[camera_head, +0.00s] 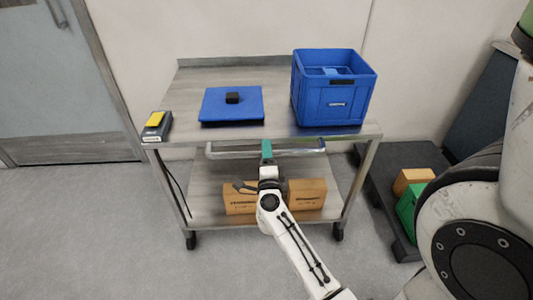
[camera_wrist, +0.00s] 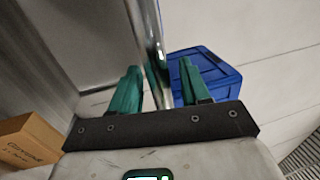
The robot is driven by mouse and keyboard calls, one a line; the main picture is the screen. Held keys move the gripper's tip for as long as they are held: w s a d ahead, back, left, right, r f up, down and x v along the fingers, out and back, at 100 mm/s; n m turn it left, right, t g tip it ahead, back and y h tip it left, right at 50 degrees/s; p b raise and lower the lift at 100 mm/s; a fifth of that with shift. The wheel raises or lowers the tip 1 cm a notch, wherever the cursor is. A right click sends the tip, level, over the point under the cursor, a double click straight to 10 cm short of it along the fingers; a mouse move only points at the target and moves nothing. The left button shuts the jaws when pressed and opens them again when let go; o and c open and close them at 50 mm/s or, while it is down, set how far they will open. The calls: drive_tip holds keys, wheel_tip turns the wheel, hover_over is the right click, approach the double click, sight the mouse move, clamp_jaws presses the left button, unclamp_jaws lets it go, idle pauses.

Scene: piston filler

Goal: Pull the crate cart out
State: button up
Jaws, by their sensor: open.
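The crate cart (camera_head: 196,190) is a metal trolley on casters, standing against the back wall. Its handle bar (camera_head: 222,152) runs along the front edge below the top. My gripper (camera_head: 267,150) is at the middle of this bar, with its green fingers open. In the wrist view, the bar (camera_wrist: 148,35) passes between the two fingers of my gripper (camera_wrist: 162,75); I cannot tell whether either finger touches it. A blue crate (camera_head: 330,102) stands on the right of the cart top and also shows in the wrist view (camera_wrist: 220,72).
The cart top also holds a blue flat lid (camera_head: 220,108) with a black block (camera_head: 232,98), and a yellow-and-black device (camera_head: 156,126). Cardboard boxes (camera_head: 306,193) sit on the lower shelf. A dark low platform (camera_head: 385,195) with boxes stands at right. Floor at left is clear.

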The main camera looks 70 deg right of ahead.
drive_tip(key=shift+c, duration=0.3)
clamp_jaws()
idle(0.3)
